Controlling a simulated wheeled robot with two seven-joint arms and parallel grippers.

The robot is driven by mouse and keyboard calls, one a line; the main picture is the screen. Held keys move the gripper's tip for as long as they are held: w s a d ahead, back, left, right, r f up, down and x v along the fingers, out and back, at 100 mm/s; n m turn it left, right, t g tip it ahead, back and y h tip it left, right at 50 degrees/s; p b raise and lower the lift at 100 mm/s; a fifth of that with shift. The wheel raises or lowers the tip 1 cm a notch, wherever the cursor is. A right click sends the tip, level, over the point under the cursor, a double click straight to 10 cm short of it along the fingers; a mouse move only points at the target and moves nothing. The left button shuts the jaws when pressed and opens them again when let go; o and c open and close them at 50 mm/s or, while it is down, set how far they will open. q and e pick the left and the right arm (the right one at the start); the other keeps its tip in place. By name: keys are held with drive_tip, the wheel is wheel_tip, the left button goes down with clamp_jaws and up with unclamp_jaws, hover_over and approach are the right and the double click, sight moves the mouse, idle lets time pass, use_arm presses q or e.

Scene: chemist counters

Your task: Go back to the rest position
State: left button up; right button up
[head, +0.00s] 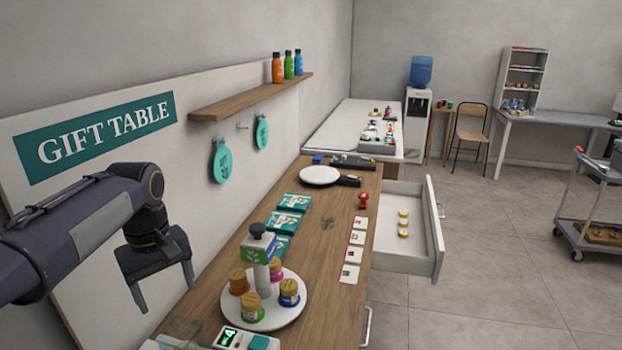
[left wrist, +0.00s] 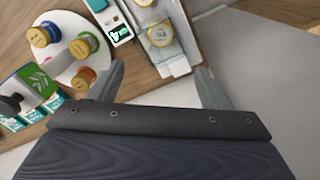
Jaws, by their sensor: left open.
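My left gripper (head: 166,288) hangs in the air at the left of the head view, in front of the wall panel and left of the wooden counter. Its two fingers are apart with nothing between them. In the left wrist view the open fingers (left wrist: 160,85) show above the counter's edge, near a container with a gold-lidded jar (left wrist: 160,34). My right gripper is not in view.
A drawer (head: 435,220) is open on the right, holding gold lids. A scale (head: 247,339) stands at the front.

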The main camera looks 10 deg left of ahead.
use_arm(q)
drive_tip(key=s+d+f+m+t+h, duration=0.1)
drive_tip(key=s+d+f+m+t, duration=0.2)
drive_tip(key=s+d, duration=0.3)
drive_tip(key=s+d+f+m+t+h, duration=0.2)
drive_tip(key=s+d+f+m, duration=0.3)
drive_tip(key=s, duration=0.6)
drive_tip(key=shift+d+f+m+t+h, duration=0.3)
drive_tip(key=shift+d+m+t, duration=0.15)
drive_tip(key=shift+d, duration=0.7)
idle(0.9)
